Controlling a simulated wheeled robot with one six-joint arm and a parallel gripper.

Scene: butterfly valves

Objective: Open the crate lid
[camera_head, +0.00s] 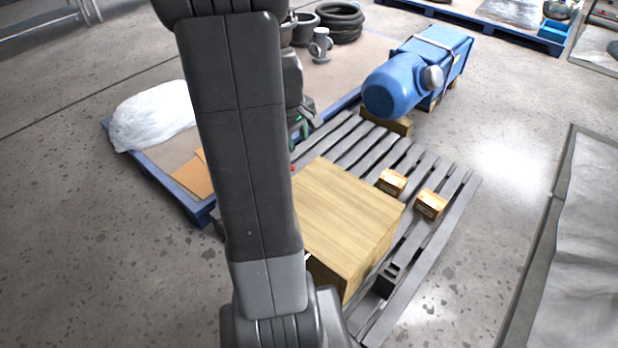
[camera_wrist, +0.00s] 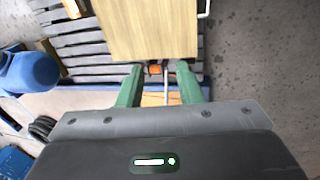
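The wooden crate (camera_head: 345,215) stands on a grey slatted pallet, and its flat light-wood lid looks shut. In the wrist view the crate's wooden top (camera_wrist: 147,28) fills the upper middle. My gripper (camera_wrist: 160,69) has its two green fingers apart near the crate's edge. A small orange-red part (camera_wrist: 154,69) shows between the fingertips at that edge; I cannot tell if the fingers touch it. A thin light rod or strip runs down beside it. In the head view my arm hides the crate's left part and most of the gripper.
A blue pallet (camera_head: 165,185) with a white wrapped bundle (camera_head: 152,117) lies at left.

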